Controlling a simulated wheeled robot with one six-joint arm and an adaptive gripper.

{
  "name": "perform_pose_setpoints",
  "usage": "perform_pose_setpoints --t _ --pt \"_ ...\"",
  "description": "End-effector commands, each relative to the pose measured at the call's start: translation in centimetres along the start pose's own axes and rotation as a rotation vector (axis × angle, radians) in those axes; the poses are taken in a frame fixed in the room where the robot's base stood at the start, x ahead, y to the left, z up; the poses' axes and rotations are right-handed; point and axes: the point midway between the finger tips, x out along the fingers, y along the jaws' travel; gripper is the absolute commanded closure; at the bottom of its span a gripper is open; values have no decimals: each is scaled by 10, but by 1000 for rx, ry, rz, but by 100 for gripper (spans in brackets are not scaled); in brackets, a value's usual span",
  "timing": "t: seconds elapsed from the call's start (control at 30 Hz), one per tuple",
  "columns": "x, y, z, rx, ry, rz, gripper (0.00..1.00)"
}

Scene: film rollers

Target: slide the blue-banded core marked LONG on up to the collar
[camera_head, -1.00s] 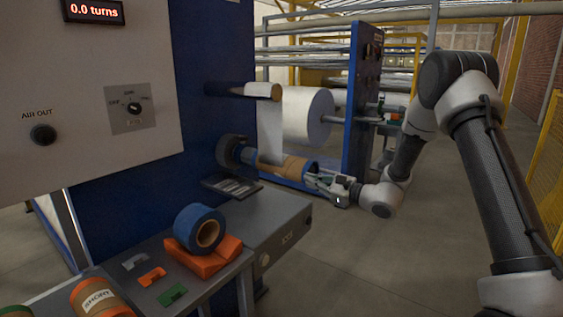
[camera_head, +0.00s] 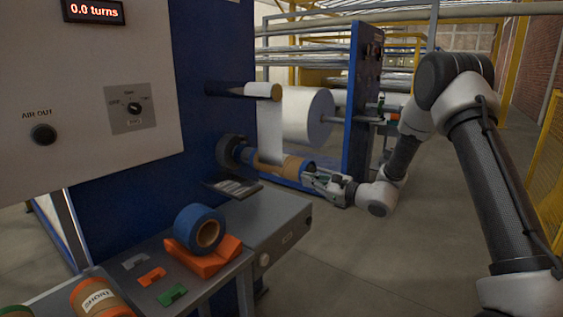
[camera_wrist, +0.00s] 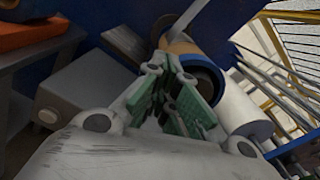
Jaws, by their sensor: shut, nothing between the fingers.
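A brown core with blue bands (camera_head: 292,166) sits around the lower shaft of the blue machine, lying level. Its inner end is close to the dark collar (camera_head: 231,151) at the machine wall; I cannot tell whether they touch. No LONG mark is readable. My gripper (camera_head: 309,175) is shut and empty, with its fingertips at the core's free outer end. In the wrist view, the green-padded fingers (camera_wrist: 177,100) are together just in front of the core's blue-rimmed open end (camera_wrist: 199,76); contact is unclear.
A white film web (camera_head: 269,130) hangs from the upper roller (camera_head: 262,91) behind the core. A large white roll (camera_head: 307,115) stands behind. A bench at front left holds a blue roll (camera_head: 199,226) on an orange block and a SHORT core (camera_head: 97,299).

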Motion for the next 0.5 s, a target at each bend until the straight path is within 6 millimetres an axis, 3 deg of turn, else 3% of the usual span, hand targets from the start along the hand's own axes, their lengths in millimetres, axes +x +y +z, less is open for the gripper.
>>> perform_pose_setpoints --t 0.5 --pt "12 0 0 0 0 1 100"
